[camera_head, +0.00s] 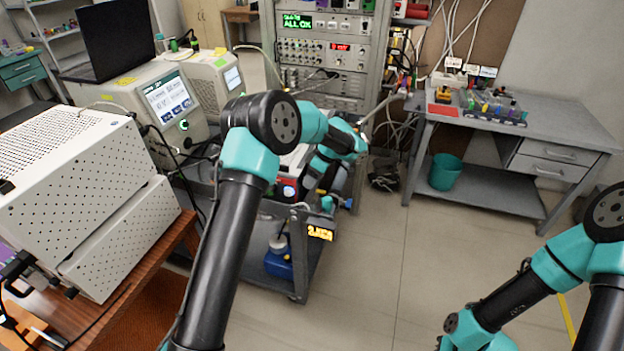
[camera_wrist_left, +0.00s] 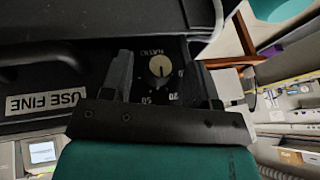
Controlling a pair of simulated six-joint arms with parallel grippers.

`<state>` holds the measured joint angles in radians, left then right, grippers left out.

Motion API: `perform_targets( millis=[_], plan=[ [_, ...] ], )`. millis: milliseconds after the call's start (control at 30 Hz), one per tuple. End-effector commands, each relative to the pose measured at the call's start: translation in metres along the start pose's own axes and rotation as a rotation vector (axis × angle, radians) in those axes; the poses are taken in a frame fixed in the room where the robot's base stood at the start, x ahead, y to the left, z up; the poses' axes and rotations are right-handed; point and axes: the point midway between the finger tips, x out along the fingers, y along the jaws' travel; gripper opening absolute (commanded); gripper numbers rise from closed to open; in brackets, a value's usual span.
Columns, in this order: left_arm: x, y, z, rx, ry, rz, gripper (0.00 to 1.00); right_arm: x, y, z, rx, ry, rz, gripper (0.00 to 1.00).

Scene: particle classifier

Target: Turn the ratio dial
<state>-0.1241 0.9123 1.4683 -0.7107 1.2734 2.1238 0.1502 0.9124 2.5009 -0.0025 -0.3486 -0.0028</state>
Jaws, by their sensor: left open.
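The ratio dial (camera_wrist_left: 160,66) is a small round cream knob with a darker centre mark, on a black panel (camera_wrist_left: 150,45) with white numbers and lettering beside it. In the left wrist view my left gripper (camera_wrist_left: 161,60) is open, with one dark finger on each side of the dial. A gap shows between the knob and each finger, and I cannot tell how far the fingertips are from the panel. In the head view my left arm reaches over a cart and hides the dial. My right arm is at the lower right, its gripper out of frame.
A grey cart (camera_head: 298,214) carries the equipment by my left arm; a blue container (camera_head: 279,262) sits on its lower shelf. A perforated white box (camera_head: 75,160) stands at left. An instrument rack (camera_head: 325,50) is behind. The floor (camera_head: 385,270) between my arms is clear.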

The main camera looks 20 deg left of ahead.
Motion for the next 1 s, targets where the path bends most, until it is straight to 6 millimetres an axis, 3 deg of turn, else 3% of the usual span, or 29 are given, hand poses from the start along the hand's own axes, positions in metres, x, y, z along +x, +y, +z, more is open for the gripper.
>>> perform_targets(
  millis=[300,800,1000],
  plan=[
    [0.0022,0.0001,-0.0001,0.0,0.0,0.001,0.55,0.0,0.0,0.0,0.0,0.0,0.0,0.0],
    [0.0018,0.0001,-0.0001,-0.001,0.0,0.001,0.07,0.0,0.0,0.0,0.0,0.0,0.0,0.0],
    [0.0018,0.0004,0.0,0.001,0.0,-0.006,0.06,0.0,0.0,0.0,0.0,0.0,0.0,0.0]
  ],
)
